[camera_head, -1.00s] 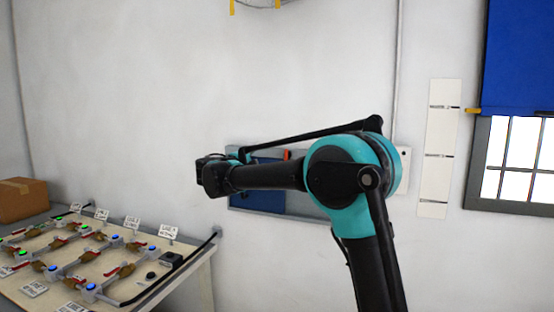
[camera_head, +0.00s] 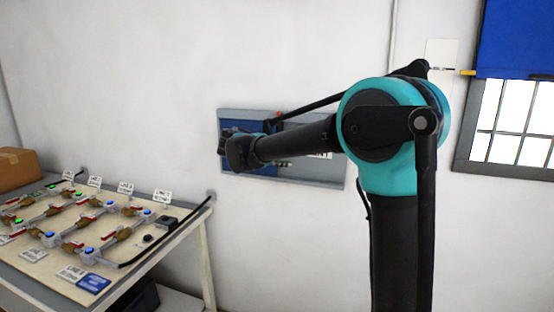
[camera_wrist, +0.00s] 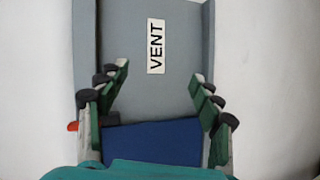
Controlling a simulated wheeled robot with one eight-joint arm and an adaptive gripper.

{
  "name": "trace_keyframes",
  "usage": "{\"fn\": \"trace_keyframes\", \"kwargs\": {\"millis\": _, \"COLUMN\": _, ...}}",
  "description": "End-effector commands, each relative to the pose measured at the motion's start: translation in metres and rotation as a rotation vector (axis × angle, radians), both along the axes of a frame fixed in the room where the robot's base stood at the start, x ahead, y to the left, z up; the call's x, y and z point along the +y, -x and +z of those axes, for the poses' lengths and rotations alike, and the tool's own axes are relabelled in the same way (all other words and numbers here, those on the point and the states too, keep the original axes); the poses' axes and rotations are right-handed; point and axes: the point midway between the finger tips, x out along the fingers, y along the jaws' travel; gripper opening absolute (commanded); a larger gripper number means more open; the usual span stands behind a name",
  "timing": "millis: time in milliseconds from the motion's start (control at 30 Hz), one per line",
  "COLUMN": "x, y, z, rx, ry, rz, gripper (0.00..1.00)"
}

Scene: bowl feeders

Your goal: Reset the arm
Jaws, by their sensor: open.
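My arm reaches from the lower right toward the wall in the head view, with its teal elbow bent high. My gripper (camera_head: 234,149) is at the arm's far end, in front of the left part of a grey wall panel (camera_head: 325,172). The head view does not show its fingers clearly. In the wrist view, my gripper (camera_wrist: 160,75) has its two green-padded fingers spread apart with nothing between them. Beyond them is the grey panel with a VENT label (camera_wrist: 156,46) and a blue area (camera_wrist: 152,141).
A table (camera_head: 205,262) at the left carries a board with pipes, valves, lit blue and green buttons and small signs. A cardboard box (camera_head: 18,170) stands behind it. A barred window (camera_head: 510,125) with a blue blind (camera_head: 522,38) is at the right.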

Motion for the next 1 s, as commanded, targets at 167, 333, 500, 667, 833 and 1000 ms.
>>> {"fn": "trace_keyframes", "kwargs": {"millis": 167, "x": -0.089, "y": 0.049, "z": -0.081, "rx": 0.12, "ry": -0.22, "rz": -0.09, "gripper": 0.66}}
{"fn": "trace_keyframes", "kwargs": {"millis": 333, "x": -0.148, "y": 0.116, "z": -0.16, "rx": 0.203, "ry": -0.463, "rz": -0.175, "gripper": 0.66}}
{"fn": "trace_keyframes", "kwargs": {"millis": 500, "x": -0.181, "y": 0.201, "z": -0.236, "rx": 0.248, "ry": -0.749, "rz": -0.266, "gripper": 0.66}}
{"fn": "trace_keyframes", "kwargs": {"millis": 667, "x": -0.184, "y": 0.277, "z": -0.296, "rx": 0.244, "ry": -1.021, "rz": -0.339, "gripper": 0.66}}
{"fn": "trace_keyframes", "kwargs": {"millis": 833, "x": -0.172, "y": 0.324, "z": -0.328, "rx": 0.218, "ry": -1.209, "rz": -0.381, "gripper": 0.66}}
{"fn": "trace_keyframes", "kwargs": {"millis": 1000, "x": -0.166, "y": 0.337, "z": -0.337, "rx": 0.208, "ry": -1.27, "rz": -0.392, "gripper": 0.66}}
